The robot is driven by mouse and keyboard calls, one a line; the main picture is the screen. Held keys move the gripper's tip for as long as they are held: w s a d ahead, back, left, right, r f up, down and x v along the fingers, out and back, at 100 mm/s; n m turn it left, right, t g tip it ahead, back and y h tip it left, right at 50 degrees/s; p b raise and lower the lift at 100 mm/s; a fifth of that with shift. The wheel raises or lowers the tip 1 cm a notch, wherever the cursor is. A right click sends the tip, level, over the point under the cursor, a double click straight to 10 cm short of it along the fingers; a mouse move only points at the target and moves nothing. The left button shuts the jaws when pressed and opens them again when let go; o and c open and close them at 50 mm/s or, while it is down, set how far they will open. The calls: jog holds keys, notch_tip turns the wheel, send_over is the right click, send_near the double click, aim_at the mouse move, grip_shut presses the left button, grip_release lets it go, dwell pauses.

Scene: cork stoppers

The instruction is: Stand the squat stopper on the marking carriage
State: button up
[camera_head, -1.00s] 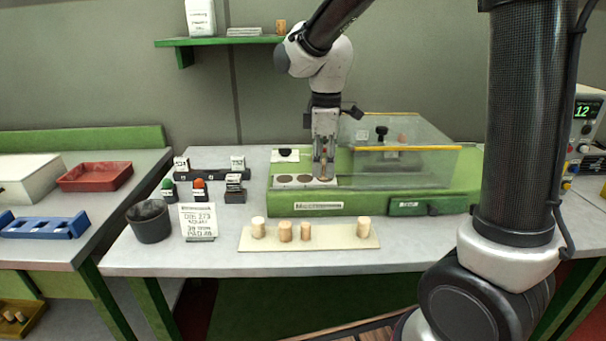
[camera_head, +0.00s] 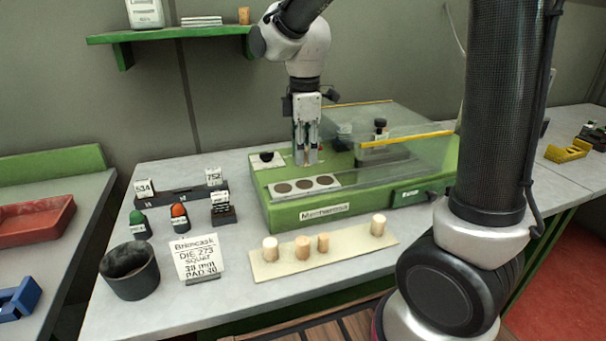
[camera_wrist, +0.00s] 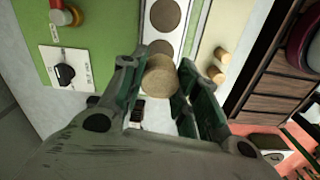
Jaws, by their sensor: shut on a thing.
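My gripper (camera_wrist: 160,88) is shut on a round cork stopper (camera_wrist: 159,76), seen end-on between the fingers in the wrist view. In the head view my gripper (camera_head: 306,158) is over the green marking machine (camera_head: 330,207), just behind a pale strip (camera_head: 305,186) with three dark round spots. I cannot tell which part is the carriage, nor whether the held stopper touches anything. A card (camera_head: 197,258) reads "Brimcask DIE 273 SQUAT 38 mm PAD 40".
Several stoppers stand on a pale board (camera_head: 345,249) in front. A clear cover (camera_head: 400,150) with a yellow edge is right of my gripper. A dark cup (camera_head: 129,272), stamps with green (camera_head: 136,217) and orange (camera_head: 178,211) tops, and a rack (camera_head: 180,202) stand left.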

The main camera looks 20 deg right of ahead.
aim_at(304, 184)
jog(key=shift+f, duration=2.8)
jog(key=shift+f, duration=0.1)
jog(key=o, duration=0.7)
notch_tip(304, 184, up, 12)
jog(key=shift+s+d+r, duration=0.1)
jog(key=shift+d+r, duration=0.1)
jog(key=s+d+m+t, duration=0.1)
jog(key=s+d+m, duration=0.3)
jog(key=s+m, duration=0.1)
jog(key=s+d+m+t, duration=0.2)
jog(key=s+d+m, duration=0.3)
jog(key=s, duration=0.2)
jog(key=s+d+m+t, duration=0.1)
jog(key=s+d+m, duration=0.4)
jog(key=s+m, duration=0.1)
jog(key=shift+s+d+r, duration=0.2)
jog(key=shift+s+d, duration=0.05)
jog(key=shift+s, duration=0.2)
